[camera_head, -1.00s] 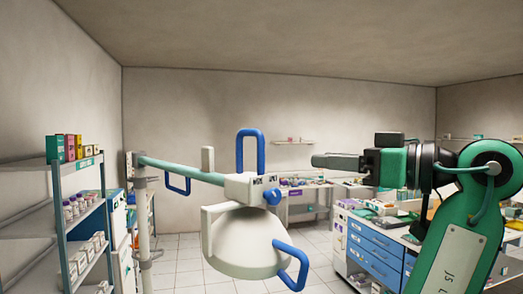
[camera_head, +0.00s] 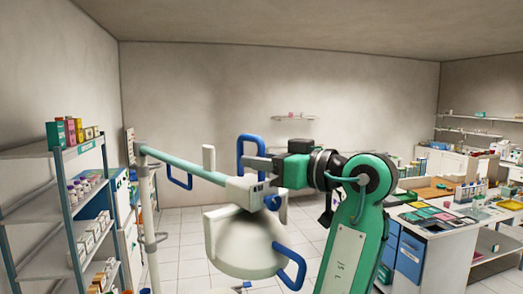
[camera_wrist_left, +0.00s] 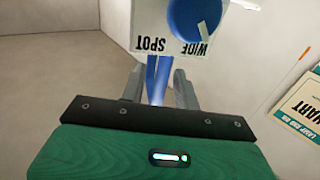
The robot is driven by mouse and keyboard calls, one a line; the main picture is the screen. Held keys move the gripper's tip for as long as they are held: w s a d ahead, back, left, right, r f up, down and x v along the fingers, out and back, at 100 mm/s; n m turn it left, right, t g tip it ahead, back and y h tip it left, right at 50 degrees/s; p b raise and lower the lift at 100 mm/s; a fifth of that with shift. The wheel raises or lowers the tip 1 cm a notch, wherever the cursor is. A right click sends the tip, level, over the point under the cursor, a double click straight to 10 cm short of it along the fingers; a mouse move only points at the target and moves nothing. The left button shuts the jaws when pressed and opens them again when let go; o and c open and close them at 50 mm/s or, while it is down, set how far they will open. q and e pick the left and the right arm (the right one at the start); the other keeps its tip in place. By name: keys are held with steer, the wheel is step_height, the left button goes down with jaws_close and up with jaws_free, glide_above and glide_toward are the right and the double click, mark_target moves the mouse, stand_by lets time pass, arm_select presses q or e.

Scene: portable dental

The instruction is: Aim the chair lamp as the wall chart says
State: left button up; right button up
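The chair lamp has a white dome head (camera_head: 240,245) hanging from a pale green arm (camera_head: 185,167) on a post at the left. Its hub (camera_head: 240,190) carries a blue knob (camera_wrist_left: 190,18) and the words SPOT and WIDE, upside down in the left wrist view. An upright blue loop handle (camera_head: 241,148) stands above the hub; another blue handle (camera_head: 292,268) is at the dome's lower right. My left gripper (camera_head: 250,163) is at the upright loop. In the left wrist view its fingers (camera_wrist_left: 160,88) are apart, with a blue bar (camera_wrist_left: 158,75) between them; contact is unclear. My right gripper is out of view.
A chart (camera_wrist_left: 300,115), partly cut off, shows at the right of the left wrist view. A metal shelf (camera_head: 40,152) with boxes and bottles stands at the left. A cluttered counter (camera_head: 425,228) with blue drawers stands at the right. Tiled floor is open behind the lamp.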

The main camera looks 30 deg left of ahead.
arm_select(q)
steer(key=shift+a, duration=0.15)
steer(key=shift+c, duration=0.4)
jaws_close()
steer(key=w+d, duration=0.1)
steer(key=w, duration=2.1)
steer(key=shift+w, duration=0.25)
steer(key=shift+d+r, duration=0.1)
steer(key=shift+o, duration=0.4)
jaws_free()
steer(key=shift+s, duration=0.1)
steer(key=shift+d, duration=0.15)
